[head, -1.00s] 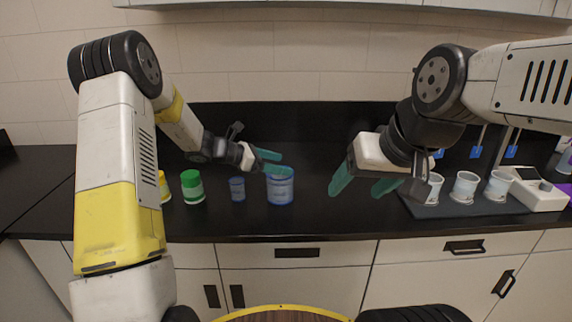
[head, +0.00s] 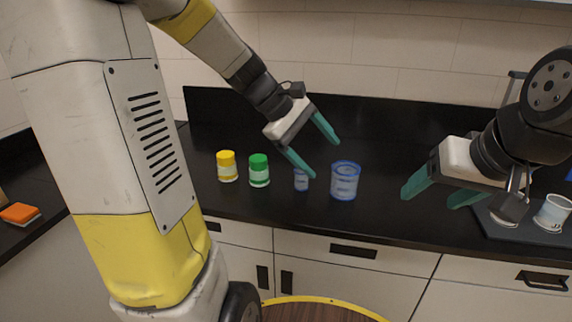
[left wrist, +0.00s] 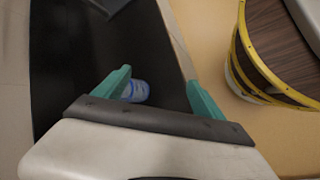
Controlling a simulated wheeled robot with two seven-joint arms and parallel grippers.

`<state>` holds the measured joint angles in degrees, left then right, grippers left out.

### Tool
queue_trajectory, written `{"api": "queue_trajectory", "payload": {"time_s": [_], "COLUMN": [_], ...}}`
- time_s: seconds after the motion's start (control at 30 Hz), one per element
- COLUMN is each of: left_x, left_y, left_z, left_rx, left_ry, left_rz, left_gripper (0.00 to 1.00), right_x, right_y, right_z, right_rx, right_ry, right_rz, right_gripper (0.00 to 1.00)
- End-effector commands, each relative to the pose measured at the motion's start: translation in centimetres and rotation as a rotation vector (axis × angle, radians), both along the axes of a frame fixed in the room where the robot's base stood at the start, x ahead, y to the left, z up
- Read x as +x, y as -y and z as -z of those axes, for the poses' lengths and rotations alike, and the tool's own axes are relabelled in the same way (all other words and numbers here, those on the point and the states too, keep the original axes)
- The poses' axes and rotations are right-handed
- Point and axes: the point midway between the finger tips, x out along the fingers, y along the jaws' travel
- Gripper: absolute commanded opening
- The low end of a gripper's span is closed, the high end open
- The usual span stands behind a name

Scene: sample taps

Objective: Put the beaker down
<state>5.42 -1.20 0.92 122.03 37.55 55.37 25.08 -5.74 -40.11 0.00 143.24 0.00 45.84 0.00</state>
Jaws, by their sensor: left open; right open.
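A large clear beaker with blue edges (head: 345,183) stands upright on the black counter in the head view. A smaller blue-edged beaker (head: 301,181) stands just left of it. My left gripper (head: 324,158) is open and empty, above and behind the two beakers, with its lower finger partly covering the top of the small one. In the left wrist view a blue-edged beaker (left wrist: 137,91) shows beside one finger, partly hidden by it; I cannot tell which one it is. My right gripper (head: 431,200) is open and empty, right of the large beaker.
A green-capped jar (head: 259,171) and a yellow-capped jar (head: 227,166) stand left of the beakers. White cups (head: 553,212) stand on a dark mat at the right. An orange block (head: 20,213) lies at far left. The counter behind the beakers is clear.

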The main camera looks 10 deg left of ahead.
Motion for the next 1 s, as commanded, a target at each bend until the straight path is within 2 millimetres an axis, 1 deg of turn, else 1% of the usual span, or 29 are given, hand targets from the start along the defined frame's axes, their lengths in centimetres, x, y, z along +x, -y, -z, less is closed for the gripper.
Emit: {"api": "queue_trajectory", "payload": {"time_s": [0.03,0.07,0.1,0.2,0.3,0.4,0.5,0.6,1.0], "left_x": [-2.4,-3.6,-5.2,-8.7,-11.4,-13.2,-14.2,-14.6,-14.6], "left_y": [-0.4,-0.8,-1.4,-2.9,-4.5,-5.8,-6.6,-7.0,-7.1], "left_z": [-0.9,-1.2,-1.5,-2.0,-2.2,-2.3,-2.3,-2.3,-2.3], "left_rx": [0.083,0.135,0.203,0.373,0.525,0.644,0.722,0.76,0.765], "left_ry": [0.09,0.141,0.206,0.364,0.498,0.597,0.657,0.685,0.688], "left_rz": [0.079,0.126,0.19,0.342,0.477,0.576,0.641,0.671,0.675], "left_gripper": [0.8,0.8,0.8,0.8,0.8,0.8,0.8,0.8,0.8], "right_x": [0.0,0.0,0.0,0.0,0.0,0.0,0.0,0.0,0.0], "right_y": [0.0,0.0,0.0,0.0,0.0,0.0,0.0,0.0,0.0], "right_z": [0.0,0.0,0.0,0.0,0.0,0.0,0.0,0.0,0.0], "right_rx": [0.0,0.0,0.0,0.0,0.0,0.0,0.0,0.0,0.0], "right_ry": [0.0,0.0,0.0,0.0,0.0,0.0,0.0,0.0,0.0], "right_rz": [0.0,0.0,0.0,0.0,0.0,0.0,0.0,0.0,0.0], "right_gripper": [0.67,0.67,0.67,0.67,0.67,0.67,0.67,0.67,0.67]}}
